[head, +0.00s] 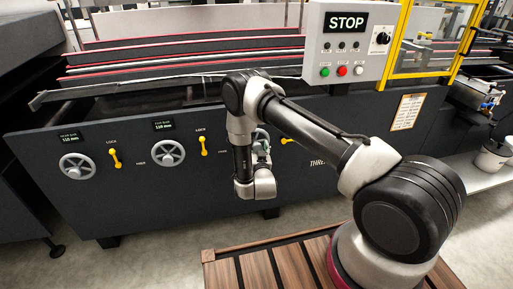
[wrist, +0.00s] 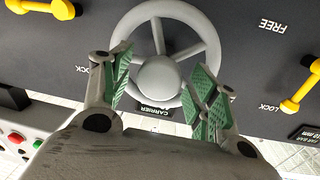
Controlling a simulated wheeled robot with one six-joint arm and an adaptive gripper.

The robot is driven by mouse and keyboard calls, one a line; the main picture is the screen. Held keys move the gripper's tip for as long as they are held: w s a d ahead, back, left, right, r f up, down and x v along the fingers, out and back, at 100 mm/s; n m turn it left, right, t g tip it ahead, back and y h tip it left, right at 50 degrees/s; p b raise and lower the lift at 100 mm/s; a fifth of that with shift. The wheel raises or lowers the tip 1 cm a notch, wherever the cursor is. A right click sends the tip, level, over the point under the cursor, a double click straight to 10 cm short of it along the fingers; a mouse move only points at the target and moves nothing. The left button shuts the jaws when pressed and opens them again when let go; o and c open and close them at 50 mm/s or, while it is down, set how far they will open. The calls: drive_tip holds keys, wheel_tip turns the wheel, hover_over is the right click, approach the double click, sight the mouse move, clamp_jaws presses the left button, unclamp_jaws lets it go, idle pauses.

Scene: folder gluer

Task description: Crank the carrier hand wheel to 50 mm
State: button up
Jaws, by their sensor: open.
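The carrier hand wheel (wrist: 160,75) is a grey spoked wheel with a round hub, above an upside-down CARRIER label (wrist: 158,112) in the wrist view. My gripper (wrist: 163,68) is open around the hub region, with green-padded fingers on either side and no visible grip on rim or spokes. I cannot tell whether the fingers touch the wheel. In the head view my gripper (head: 262,158) is at the dark panel, and my arm mostly hides the wheel. The carrier's reading is not visible.
A yellow lever (wrist: 45,8) lies left of the wheel in the wrist view, and another lever (wrist: 303,88) is at right. Two other hand wheels (head: 77,166) (head: 168,153) sit on the panel. A control box (head: 350,45) hangs above. A slatted wooden platform (head: 255,270) is below.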

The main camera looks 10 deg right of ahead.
drive_tip(key=shift+w, duration=0.4)
drive_tip(key=shift+d, duration=0.1)
clamp_jaws()
